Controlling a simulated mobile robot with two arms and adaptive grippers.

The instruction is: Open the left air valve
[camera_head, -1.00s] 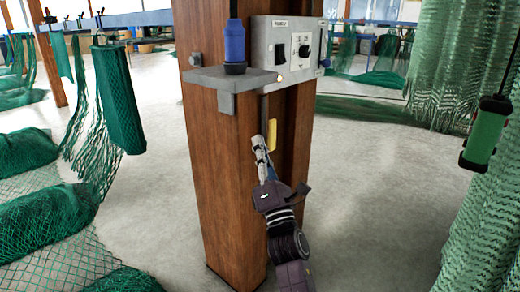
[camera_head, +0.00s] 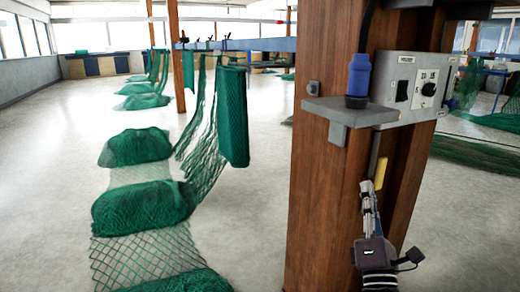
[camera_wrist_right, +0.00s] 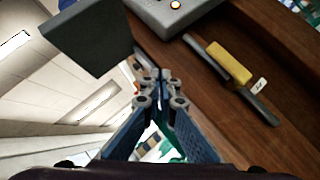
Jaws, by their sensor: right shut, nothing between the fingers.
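A yellow handle-like piece (camera_head: 380,173) sits on a thin dark pipe on the wooden post, below the grey control box. It shows larger in the right wrist view (camera_wrist_right: 228,62), with a small white tag beside it. I cannot tell whether it is the left air valve. My right gripper (camera_head: 367,190) is in front of the post, just below and left of the yellow piece in the head view. Its fingers (camera_wrist_right: 158,80) are closed together and empty, apart from the yellow piece in the wrist view. My left gripper is not in view.
The wooden post (camera_head: 325,200) carries a grey shelf (camera_head: 345,112) with a blue bottle-like object (camera_head: 358,75), and a grey control box (camera_head: 412,85) with black knobs. Green nets (camera_head: 145,205) lie on the floor at left. The pale floor between nets and post is clear.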

